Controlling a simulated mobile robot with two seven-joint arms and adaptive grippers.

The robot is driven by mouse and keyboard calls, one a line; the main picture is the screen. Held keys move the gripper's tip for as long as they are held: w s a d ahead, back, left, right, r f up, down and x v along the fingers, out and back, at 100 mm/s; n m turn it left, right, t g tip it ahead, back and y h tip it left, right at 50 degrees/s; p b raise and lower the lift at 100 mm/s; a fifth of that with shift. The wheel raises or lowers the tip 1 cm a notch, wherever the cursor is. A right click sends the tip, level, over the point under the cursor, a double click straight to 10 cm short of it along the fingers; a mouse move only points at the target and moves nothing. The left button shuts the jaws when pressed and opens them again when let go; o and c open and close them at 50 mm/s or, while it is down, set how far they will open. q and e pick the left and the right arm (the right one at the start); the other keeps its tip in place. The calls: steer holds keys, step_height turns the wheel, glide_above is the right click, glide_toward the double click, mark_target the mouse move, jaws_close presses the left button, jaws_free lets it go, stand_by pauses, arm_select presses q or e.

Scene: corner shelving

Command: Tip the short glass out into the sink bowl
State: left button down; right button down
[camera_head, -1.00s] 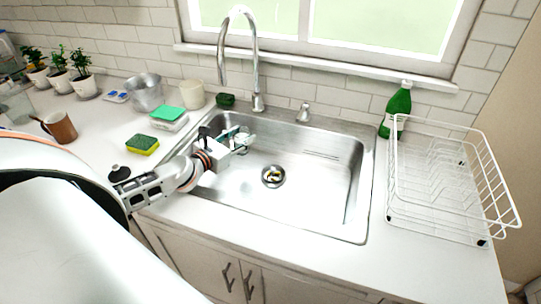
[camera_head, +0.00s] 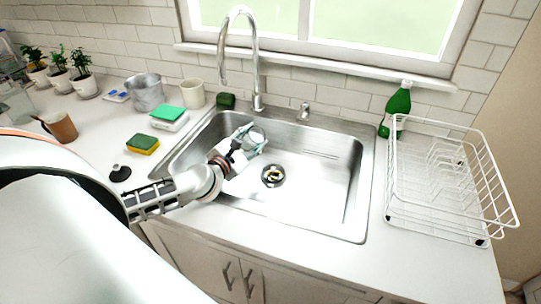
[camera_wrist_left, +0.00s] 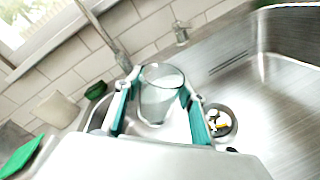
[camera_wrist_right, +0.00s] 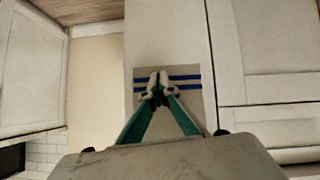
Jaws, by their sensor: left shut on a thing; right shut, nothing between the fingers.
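The short glass (camera_wrist_left: 160,92) is clear and sits between the fingers of my left gripper (camera_wrist_left: 158,100) in the left wrist view. In the head view my left gripper (camera_head: 247,146) is shut on the glass (camera_head: 257,137), over the left part of the sink bowl (camera_head: 315,170). The glass looks tilted there; whether anything is in it I cannot tell. The drain (camera_head: 273,176) lies to the right of and below the gripper in the picture, with something yellowish in it. My right gripper (camera_wrist_right: 158,84) is shut and empty in the right wrist view, away from the sink.
The tap (camera_head: 257,60) rises behind the sink. A white dish rack (camera_head: 440,235) and a green bottle (camera_head: 398,104) stand to the right. A sponge (camera_head: 142,144), a black stopper (camera_head: 119,173) and a mug (camera_head: 192,94) are on the left counter.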

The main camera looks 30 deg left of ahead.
arm_select(q)
steer(key=shift+d+f+m, duration=0.25)
steer(key=shift+f+m, duration=0.15)
steer(key=shift+m, duration=0.2)
arm_select(e)
steer(key=shift+d+f, duration=0.1)
arm_select(q)
steer(key=shift+d+r+m+y, duration=0.1)
steer(key=shift+r+m+y, duration=0.2)
steer(key=shift+m, duration=0.5)
arm_select(e)
steer(key=shift+a, duration=0.2)
arm_select(q)
steer(key=shift+d+r+m+b, duration=0.1)
steer(key=shift+r+m+b, duration=0.2)
steer(key=shift+m, duration=0.6)
steer(key=shift+d+m+t, duration=0.1)
steer(key=shift+m+t, duration=0.2)
steer(key=shift+m, duration=0.1)
arm_select(e)
steer(key=shift+w+a, duration=0.2)
steer(key=shift+w, duration=0.05)
